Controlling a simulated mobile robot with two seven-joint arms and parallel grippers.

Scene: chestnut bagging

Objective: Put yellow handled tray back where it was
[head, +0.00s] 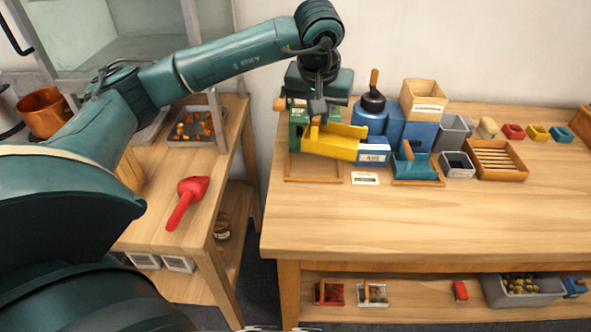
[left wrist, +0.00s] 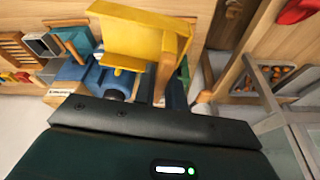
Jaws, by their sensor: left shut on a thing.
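The yellow handled tray (head: 332,146) is at the left back part of the main table, in front of a green box (head: 298,117). My left gripper (head: 317,112) is above it, shut on its handle. The tray also shows large in the left wrist view (left wrist: 137,42), beyond the dark gripper body. A thin wooden frame (head: 314,181) lies on the table below and in front of the tray. I cannot tell whether the tray touches the table. My right gripper is not in view.
A teal tray (head: 417,168) stands in a similar frame to the right. A white label card (head: 365,178) lies between the frames. Blue containers (head: 372,118) and a cardboard-coloured box (head: 423,97) stand close behind. The table's front is clear. A red scoop (head: 187,201) lies on the left table.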

